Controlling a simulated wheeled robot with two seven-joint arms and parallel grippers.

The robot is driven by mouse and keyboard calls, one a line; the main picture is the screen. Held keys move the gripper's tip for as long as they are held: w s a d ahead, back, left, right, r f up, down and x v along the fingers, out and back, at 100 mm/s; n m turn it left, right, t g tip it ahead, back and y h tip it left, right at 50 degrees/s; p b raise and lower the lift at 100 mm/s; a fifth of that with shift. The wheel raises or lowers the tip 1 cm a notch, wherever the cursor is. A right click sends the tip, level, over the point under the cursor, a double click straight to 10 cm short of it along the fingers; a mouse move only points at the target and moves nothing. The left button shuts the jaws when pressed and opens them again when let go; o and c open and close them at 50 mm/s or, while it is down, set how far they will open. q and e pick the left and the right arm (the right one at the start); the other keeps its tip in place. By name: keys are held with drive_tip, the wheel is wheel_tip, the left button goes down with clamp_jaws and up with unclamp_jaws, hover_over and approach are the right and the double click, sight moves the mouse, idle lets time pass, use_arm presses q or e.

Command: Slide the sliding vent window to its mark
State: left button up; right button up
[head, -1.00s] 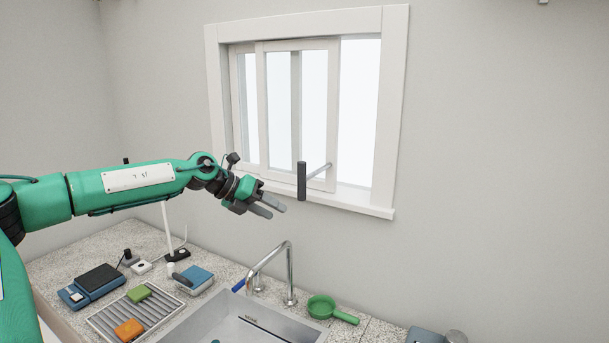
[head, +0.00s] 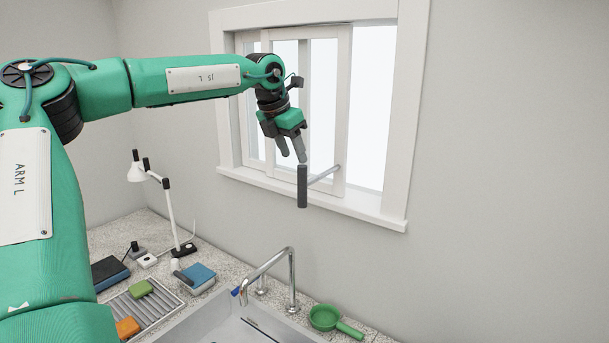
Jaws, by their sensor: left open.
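The sliding vent window (head: 343,115) is a white-framed sash inside the white window frame on the wall. A dark upright handle (head: 302,186) stands out from its lower right part on a thin grey rod. My left gripper (head: 292,158) is open and empty, with its fingers pointing down just above the top of the handle in the picture. I cannot tell whether a finger touches the handle. I see no mark for the window. My right gripper is not in view.
Below the window is a speckled counter with a sink (head: 215,322) and a curved faucet (head: 291,280). A green scoop (head: 325,317), a white lamp (head: 168,205), a blue box (head: 199,274) and a drying rack (head: 160,308) stand around it. The wall right of the window is bare.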

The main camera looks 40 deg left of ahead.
sight(304, 180)
use_arm(q)
drive_tip(key=p+x, duration=0.3)
drive_tip(key=x, duration=0.5)
drive_tip(key=shift+w+f, duration=0.1)
drive_tip(key=shift+w, duration=0.1)
drive_tip(key=shift+w+f, duration=0.1)
drive_tip(key=shift+f, duration=0.2)
drive_tip(key=shift+w+f, duration=0.2)
drive_tip(key=shift+f, duration=0.15)
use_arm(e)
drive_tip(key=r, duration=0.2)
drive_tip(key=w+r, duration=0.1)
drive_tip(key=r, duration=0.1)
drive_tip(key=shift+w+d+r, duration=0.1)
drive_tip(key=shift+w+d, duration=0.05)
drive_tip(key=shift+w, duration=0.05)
use_arm(q)
clamp_jaws()
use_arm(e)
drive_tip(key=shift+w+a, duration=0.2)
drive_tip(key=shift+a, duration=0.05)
